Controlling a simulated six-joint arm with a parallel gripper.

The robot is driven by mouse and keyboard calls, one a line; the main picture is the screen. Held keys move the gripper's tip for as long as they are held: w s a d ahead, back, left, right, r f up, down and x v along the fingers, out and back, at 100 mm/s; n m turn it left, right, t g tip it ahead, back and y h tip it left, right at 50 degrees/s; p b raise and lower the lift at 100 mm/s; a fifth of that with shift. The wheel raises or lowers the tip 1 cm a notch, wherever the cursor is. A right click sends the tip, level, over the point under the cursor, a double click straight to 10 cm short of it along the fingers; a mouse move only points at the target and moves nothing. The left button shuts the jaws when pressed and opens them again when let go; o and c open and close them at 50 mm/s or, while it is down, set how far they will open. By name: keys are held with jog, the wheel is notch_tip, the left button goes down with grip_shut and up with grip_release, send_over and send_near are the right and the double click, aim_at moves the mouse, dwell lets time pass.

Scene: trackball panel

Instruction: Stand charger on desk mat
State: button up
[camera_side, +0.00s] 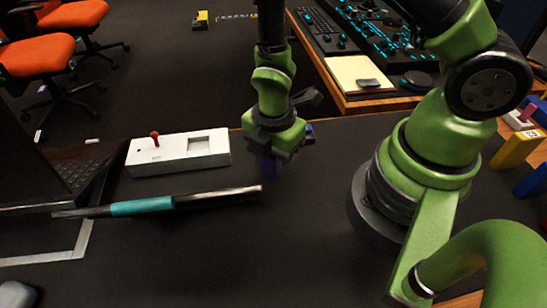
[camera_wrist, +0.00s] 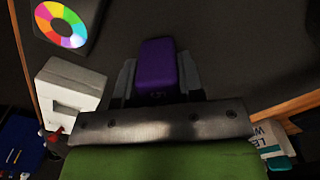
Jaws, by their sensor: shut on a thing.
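A purple block, which I take for the charger (camera_wrist: 158,62), sits between the two grey fingers of my gripper (camera_wrist: 157,80) in the wrist view. My gripper is shut on it. I cannot clearly pick out the desk mat from the dark desk top (camera_side: 320,215).
A white box with a red stick (camera_side: 180,152) stands left of my gripper. A long bar with a teal band (camera_side: 157,205) is in front of it, near a laptop (camera_side: 75,165). The wrist view shows a colour wheel (camera_wrist: 62,24).

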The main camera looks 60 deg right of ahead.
jog(key=shift+f, duration=0.4)
jog(key=o, duration=0.9)
jog(key=shift+f, duration=0.15)
jog(key=shift+o, duration=0.2)
notch_tip(320, 180, up, 12)
jog(key=shift+r, duration=0.25)
